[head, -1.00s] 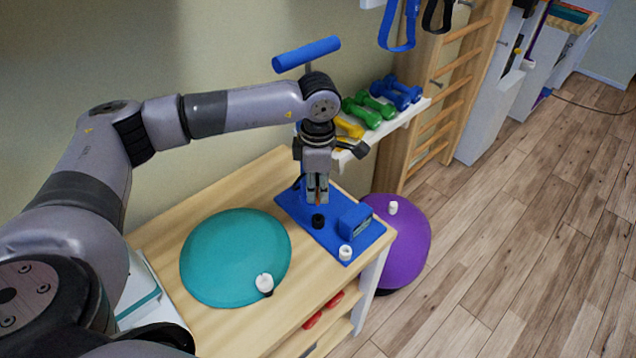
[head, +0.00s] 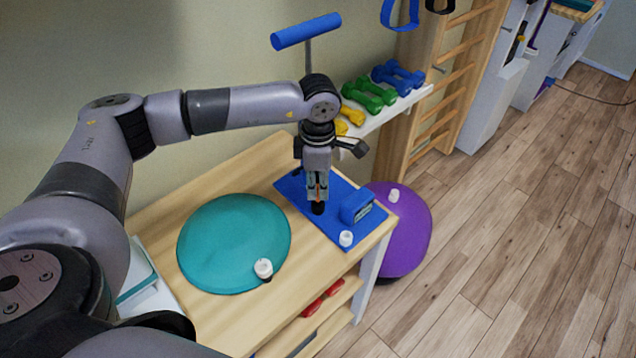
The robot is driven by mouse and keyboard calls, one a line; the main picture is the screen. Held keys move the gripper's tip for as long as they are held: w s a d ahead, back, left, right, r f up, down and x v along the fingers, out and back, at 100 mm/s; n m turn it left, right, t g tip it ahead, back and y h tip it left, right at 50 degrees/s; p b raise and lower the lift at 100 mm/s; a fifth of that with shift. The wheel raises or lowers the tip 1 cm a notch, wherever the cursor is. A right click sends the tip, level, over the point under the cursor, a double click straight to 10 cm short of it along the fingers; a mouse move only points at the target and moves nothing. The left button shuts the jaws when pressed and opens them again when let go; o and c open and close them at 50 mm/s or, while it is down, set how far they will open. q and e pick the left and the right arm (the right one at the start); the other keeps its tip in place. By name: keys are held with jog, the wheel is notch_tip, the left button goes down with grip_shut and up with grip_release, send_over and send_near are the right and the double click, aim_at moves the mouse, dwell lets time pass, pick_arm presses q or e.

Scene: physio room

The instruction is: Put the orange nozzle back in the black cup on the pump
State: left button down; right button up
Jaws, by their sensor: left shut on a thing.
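The pump's blue base plate (head: 340,222) lies on the wooden cabinet top, with a blue box (head: 357,206) on it. A blue T-handle (head: 305,31) on a rod stands up behind my arm. The small black cup (head: 318,209) is on the plate. My left gripper (head: 317,196) points down right above the cup, shut on the orange nozzle (head: 318,187), of which only a sliver shows between the fingers. The nozzle's lower end is at or just over the cup's mouth; I cannot tell whether it is inside. My right gripper is not in view.
A teal cushion (head: 225,240) with a white valve cap (head: 263,267) lies left on the cabinet. A white cap (head: 346,238) is near the plate's front corner. A purple ball (head: 408,232) is beside the cabinet. Dumbbells (head: 370,95) sit on a shelf behind.

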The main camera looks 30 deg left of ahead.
pick_arm(q)
jog(key=shift+f+b, duration=1.3)
jog(key=shift+f, duration=0.15)
dwell(0.6)
jog(key=c, duration=1.4)
grip_release()
jog(key=shift+o, duration=0.4)
jog(key=shift+r, duration=0.15)
jog(key=shift+r+p, duration=1.95)
jog(key=shift+r, duration=1.5)
